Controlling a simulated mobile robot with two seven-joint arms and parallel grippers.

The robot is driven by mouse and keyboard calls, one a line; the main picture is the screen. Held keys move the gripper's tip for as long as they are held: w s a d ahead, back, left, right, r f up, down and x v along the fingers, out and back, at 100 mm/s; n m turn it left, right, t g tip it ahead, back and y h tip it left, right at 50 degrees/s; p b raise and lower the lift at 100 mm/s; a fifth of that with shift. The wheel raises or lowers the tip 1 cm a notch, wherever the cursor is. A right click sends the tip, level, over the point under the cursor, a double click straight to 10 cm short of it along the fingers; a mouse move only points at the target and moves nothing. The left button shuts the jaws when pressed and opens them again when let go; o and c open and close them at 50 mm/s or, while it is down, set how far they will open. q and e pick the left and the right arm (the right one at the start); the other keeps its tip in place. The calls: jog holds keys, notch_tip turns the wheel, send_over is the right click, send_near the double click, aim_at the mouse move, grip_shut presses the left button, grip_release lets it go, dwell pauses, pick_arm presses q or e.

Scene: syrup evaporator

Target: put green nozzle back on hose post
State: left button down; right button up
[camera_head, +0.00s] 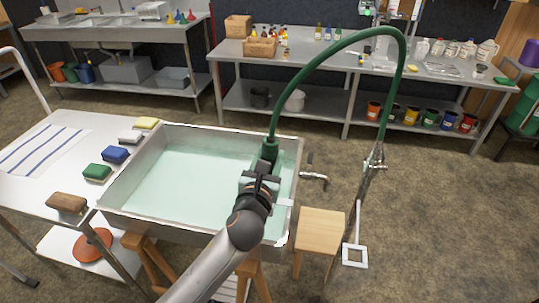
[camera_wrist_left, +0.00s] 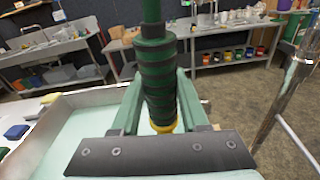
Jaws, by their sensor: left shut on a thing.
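The green nozzle (camera_head: 269,151) is upright over the right part of the pan (camera_head: 121,215), at the end of a green hose (camera_head: 333,43) that arcs over to the post. My left gripper (camera_head: 262,174) is shut on it. In the left wrist view the ribbed nozzle (camera_wrist_left: 158,75) with a yellow tip stands between the fingers of my left gripper (camera_wrist_left: 160,90). The metal hose post (camera_head: 364,190) stands right of the pan, apart from the nozzle; it also shows in the left wrist view (camera_wrist_left: 292,85). My right gripper is out of view.
The pan holds pale green liquid. A tap (camera_head: 313,177) sticks out from its right side. A wooden stool (camera_head: 320,230) stands between pan and post. A side table (camera_head: 50,185) with sponges is at left. A steel workbench (camera_head: 350,62) stands behind.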

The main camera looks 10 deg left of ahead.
pick_arm(q)
jog(key=shift+r+n+g, duration=0.1)
jog(key=shift+n+g, duration=0.2)
jog(key=shift+f+b, duration=0.55)
jog(key=shift+f, duration=0.6)
